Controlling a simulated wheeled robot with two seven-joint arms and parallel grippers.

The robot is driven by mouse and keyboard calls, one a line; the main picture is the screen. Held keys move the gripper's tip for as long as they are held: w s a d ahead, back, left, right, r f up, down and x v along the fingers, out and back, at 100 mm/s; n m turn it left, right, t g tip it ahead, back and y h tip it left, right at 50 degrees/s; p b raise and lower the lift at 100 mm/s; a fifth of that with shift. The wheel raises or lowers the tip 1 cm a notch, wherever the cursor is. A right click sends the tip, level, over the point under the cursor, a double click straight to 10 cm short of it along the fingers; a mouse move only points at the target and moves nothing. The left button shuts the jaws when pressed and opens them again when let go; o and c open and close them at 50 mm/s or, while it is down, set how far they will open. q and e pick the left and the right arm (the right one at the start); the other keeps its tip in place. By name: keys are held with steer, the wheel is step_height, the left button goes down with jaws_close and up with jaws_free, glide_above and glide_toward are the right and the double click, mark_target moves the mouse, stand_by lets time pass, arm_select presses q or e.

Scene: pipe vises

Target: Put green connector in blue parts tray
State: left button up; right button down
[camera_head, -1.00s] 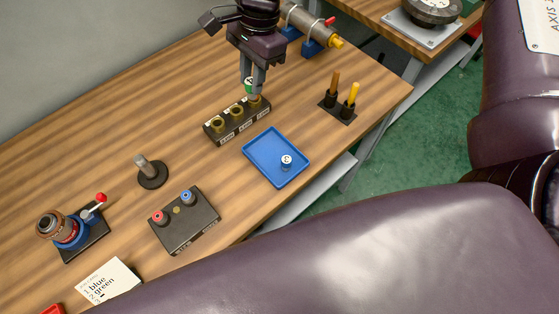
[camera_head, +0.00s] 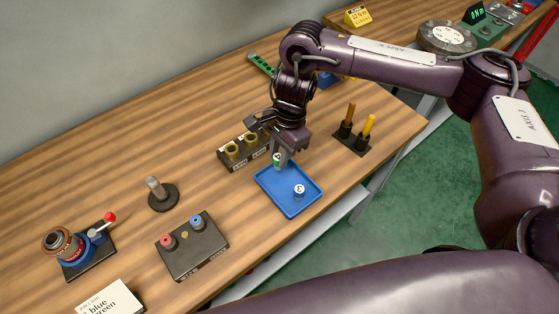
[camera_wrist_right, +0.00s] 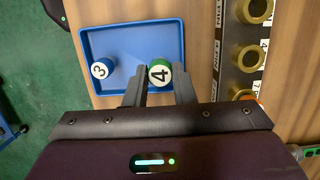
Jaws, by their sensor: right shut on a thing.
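The green connector (camera_head: 277,160), with a white top marked 4, is between the fingers of my right gripper (camera_head: 281,158). In the right wrist view the green connector (camera_wrist_right: 159,72) sits at the tips of the right gripper (camera_wrist_right: 160,88), which is shut on it. It is over the inside of the blue parts tray (camera_head: 296,212), near the rim on the rack side. I cannot tell whether it touches the tray floor. A blue connector (camera_head: 299,192) marked 3 stands upright in the tray (camera_wrist_right: 88,42), beside the green one. My left gripper is out of view.
A black rack (camera_head: 230,163) with brass sockets stands beside the tray. A stand with orange and yellow tools (camera_head: 357,129) is right of it. A button box (camera_head: 192,247), a metal post (camera_head: 160,193) and a vise (camera_head: 77,248) are to the left.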

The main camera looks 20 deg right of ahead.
step_height(320, 180, down, 4)
steer(key=shift+r+p, duration=0.15)
steer(key=shift+p, duration=0.25)
steer(key=shift+f, duration=0.25)
steer(key=c, duration=1.2)
jaws_free()
